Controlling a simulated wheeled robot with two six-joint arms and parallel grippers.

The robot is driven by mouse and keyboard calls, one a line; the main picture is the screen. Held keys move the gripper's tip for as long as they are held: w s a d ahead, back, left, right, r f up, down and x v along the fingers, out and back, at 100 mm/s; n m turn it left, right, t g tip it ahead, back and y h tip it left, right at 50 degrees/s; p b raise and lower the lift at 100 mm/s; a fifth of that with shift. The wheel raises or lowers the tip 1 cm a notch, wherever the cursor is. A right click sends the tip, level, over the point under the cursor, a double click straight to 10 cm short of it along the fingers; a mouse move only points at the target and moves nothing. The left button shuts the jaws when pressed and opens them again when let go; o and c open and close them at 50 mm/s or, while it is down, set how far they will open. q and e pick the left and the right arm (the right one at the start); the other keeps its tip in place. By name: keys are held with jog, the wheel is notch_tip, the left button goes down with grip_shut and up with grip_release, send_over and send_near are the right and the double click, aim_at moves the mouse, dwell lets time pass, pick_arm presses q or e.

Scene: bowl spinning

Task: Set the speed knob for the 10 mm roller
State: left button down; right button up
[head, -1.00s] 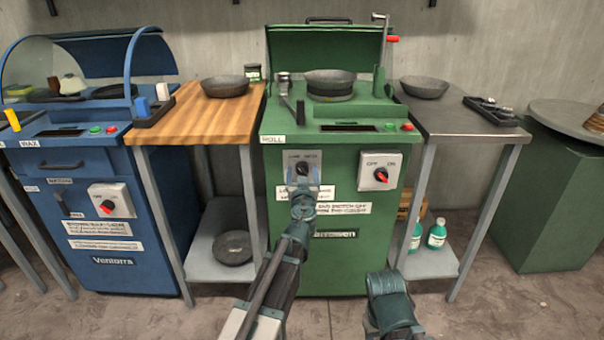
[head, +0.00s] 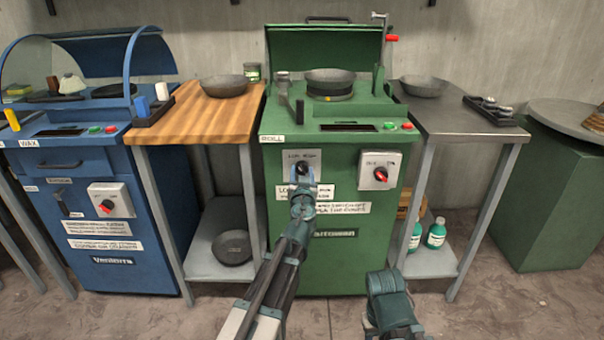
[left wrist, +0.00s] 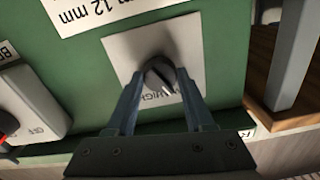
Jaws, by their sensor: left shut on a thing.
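The speed knob (left wrist: 160,76) is a dark round knob with a white pointer line on a pale plate (left wrist: 118,44) on the green machine's front. In the left wrist view the pointer aims toward the plate edge with the word HIGH. My left gripper (left wrist: 160,84) is shut on the knob, one finger on each side. In the head view the left gripper (head: 303,180) covers the lower part of the plate, and the knob (head: 302,167) shows just above it. My right arm (head: 388,300) shows at the bottom, with its gripper out of clear view.
A red on/off switch (head: 380,175) sits right of the knob. A bowl (head: 330,80) stands on top of the green machine (head: 340,255). Printed labels (head: 345,208) lie below the knob. A wooden-topped table (head: 190,125) and a metal-topped table (head: 465,130) flank the machine.

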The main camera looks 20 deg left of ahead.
pick_arm(q)
jog(key=m, duration=1.2)
jog(key=shift+m, duration=0.3)
dwell(0.3)
jog(key=shift+c, duration=1.4)
grip_release()
jog(key=shift+s, duration=0.1)
